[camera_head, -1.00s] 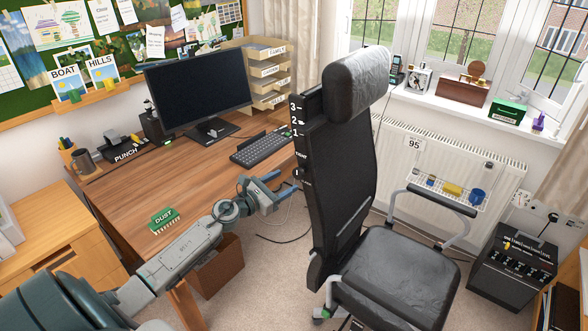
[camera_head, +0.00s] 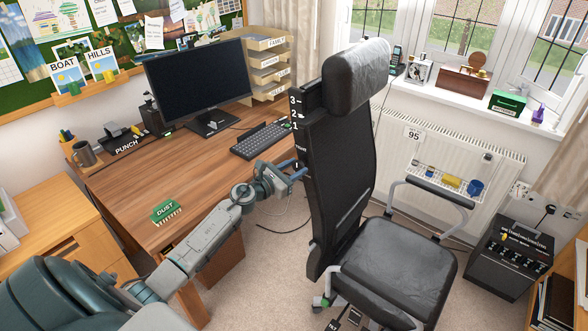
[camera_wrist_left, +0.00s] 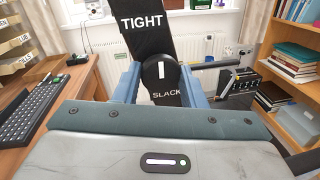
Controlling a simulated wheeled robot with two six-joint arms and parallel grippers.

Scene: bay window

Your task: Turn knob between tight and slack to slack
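The knob (camera_wrist_left: 160,72) is round and black with a white bar, on the side of the black chair back (camera_head: 345,190). In the left wrist view the bar stands about upright, with TIGHT printed above and SLACK below. My left gripper (camera_head: 297,172) is at the chair's side, and its blue fingers (camera_wrist_left: 160,80) stand apart on either side of the knob. I cannot tell whether they touch it. In the head view the gripper mostly hides the knob. My right gripper is not in view.
The chair's armrest (camera_head: 432,192) and a radiator (camera_head: 450,155) are to the right. Carpet shows between desk and chair.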

